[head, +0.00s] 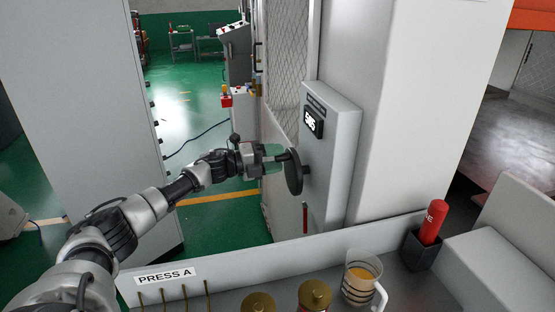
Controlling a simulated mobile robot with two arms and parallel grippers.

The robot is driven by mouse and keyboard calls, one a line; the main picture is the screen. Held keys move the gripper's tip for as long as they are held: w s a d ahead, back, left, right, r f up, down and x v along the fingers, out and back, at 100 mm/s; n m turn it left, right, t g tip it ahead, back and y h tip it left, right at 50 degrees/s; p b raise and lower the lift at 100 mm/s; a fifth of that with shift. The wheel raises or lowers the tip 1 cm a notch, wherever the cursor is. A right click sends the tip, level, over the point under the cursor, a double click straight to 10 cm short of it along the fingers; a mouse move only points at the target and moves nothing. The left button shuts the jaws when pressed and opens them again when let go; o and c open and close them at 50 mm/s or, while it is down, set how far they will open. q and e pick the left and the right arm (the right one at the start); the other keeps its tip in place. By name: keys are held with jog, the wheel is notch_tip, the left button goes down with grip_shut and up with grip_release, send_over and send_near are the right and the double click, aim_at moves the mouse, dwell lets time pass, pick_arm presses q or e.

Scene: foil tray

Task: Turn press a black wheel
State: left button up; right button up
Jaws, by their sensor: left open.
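The black wheel (293,173) is mounted on the front of a grey control box (341,150), seen nearly edge-on. I cannot tell whether the fingers touch the wheel. A sign reading "PRESS A" (166,276) is on the ledge below. My right gripper is not in view.
A measuring jug (360,281) with orange liquid, brass-topped containers (314,294) and a red bottle (430,221) in a black holder stand at the front. A red handle (305,218) is below the wheel. A grey cabinet (95,110) stands left; green floor lies between.

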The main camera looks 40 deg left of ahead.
pick_arm(q)
jog(key=b+v, duration=0.4)
jog(key=v, duration=0.6)
jog(key=shift+f, duration=0.1)
